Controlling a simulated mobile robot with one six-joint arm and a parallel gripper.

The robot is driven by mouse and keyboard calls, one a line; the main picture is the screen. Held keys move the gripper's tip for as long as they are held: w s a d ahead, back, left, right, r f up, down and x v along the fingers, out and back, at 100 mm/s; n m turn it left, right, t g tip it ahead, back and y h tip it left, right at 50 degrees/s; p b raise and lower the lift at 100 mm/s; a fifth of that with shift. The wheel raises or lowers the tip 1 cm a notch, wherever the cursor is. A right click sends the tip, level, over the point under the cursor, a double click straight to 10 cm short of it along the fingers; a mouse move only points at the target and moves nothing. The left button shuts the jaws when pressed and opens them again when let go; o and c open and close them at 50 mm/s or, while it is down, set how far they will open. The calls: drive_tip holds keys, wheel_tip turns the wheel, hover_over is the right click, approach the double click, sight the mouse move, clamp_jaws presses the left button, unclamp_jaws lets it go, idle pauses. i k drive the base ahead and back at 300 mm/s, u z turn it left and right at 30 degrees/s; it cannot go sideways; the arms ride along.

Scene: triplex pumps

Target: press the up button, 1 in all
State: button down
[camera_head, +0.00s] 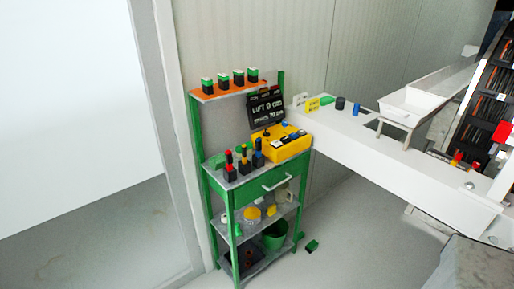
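A yellow control box (288,152) stands on the top surface of a green cart. Several small dark and light buttons sit on its upper face, too small to read, so I cannot tell which one is the up button. My gripper does not show in this view.
The green cart (206,200) has an orange upper shelf, a drawer and lower shelves with a green bucket (274,235). A white bench (385,160) meets it at the right. A small green piece (312,245) lies on the floor. Open floor lies in front.

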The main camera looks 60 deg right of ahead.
sight(276, 143)
drive_tip(key=z, duration=0.4)
drive_tip(key=k, duration=0.2)
drive_tip(key=u, duration=2.3)
drive_tip(key=k, duration=1.1)
drive_tip(key=z, duration=0.9)
